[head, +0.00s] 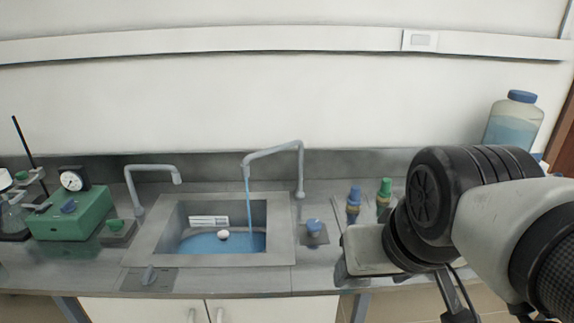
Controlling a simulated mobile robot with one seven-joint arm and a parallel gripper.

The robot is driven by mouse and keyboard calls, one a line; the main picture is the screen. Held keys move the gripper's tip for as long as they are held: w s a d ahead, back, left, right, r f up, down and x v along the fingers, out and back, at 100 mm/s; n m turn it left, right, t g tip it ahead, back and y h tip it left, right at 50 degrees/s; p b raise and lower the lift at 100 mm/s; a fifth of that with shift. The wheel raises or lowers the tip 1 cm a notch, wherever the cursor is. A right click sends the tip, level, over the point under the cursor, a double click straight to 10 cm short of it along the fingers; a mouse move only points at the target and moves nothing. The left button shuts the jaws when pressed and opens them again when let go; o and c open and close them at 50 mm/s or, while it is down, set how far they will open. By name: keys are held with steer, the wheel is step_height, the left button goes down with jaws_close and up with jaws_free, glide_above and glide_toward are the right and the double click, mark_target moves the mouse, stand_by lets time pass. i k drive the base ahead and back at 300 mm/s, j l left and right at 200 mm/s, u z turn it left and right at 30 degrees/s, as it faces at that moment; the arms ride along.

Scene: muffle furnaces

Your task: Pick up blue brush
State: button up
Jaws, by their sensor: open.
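A similar green-topped item (385,190) stands right beside it. The sink (172,225) holds blue water. A large bottle (513,122) stands behind my arm at the right.

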mark_target(354, 201)
steer(key=i+l, duration=0.75)
steer(key=l, duration=0.2)
